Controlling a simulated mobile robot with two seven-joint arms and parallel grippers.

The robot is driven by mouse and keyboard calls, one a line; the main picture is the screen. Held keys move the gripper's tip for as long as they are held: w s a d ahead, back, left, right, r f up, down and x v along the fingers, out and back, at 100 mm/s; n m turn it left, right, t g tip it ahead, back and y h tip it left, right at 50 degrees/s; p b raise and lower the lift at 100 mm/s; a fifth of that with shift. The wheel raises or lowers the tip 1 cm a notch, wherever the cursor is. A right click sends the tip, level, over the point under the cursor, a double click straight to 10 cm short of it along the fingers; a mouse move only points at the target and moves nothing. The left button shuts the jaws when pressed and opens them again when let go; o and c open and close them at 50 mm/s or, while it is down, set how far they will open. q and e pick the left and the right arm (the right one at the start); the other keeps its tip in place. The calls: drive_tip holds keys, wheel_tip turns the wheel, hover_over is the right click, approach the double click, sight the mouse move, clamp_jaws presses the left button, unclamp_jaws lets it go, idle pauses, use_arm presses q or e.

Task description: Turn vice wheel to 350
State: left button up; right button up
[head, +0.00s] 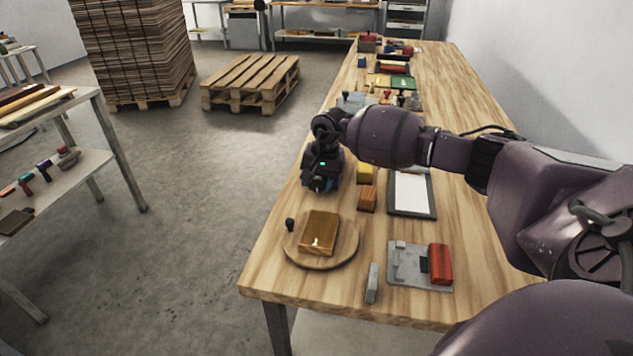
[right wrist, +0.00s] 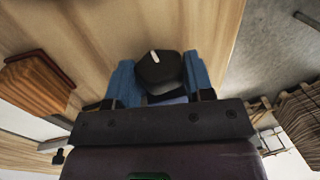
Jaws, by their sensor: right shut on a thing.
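A black knob with a white pointer line (right wrist: 158,70), which looks like the vice wheel, sits between the two blue fingers of my right gripper (right wrist: 160,84) in the right wrist view. The fingers are shut on its sides. The white line points up and slightly left in that view. No numbers or scale show. In the head view my right gripper (head: 320,183) is low over the left edge of the table, and it hides the knob and most of the vice. My left gripper is not in view.
Close to my right gripper are a yellow block (head: 366,174), an orange-brown block (head: 367,200) and a dark-framed tray (head: 427,212). Nearer stand a round wooden board (head: 346,249) with a brown block and a grey plate (head: 400,277) with a red block. Floor lies left of the table.

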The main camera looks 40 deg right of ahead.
drive_tip(key=shift+s+d+f+t+y+b, duration=0.15)
drive_tip(key=shift+f+t+y+b, duration=0.1)
drive_tip(key=shift+t+y+b, duration=0.8)
drive_tip(key=shift+t+y, duration=0.45)
drive_tip(key=shift+t, duration=0.1)
drive_tip(key=shift+r+t, duration=0.15)
drive_tip(key=shift+t, duration=0.25)
drive_tip(key=o, duration=0.9)
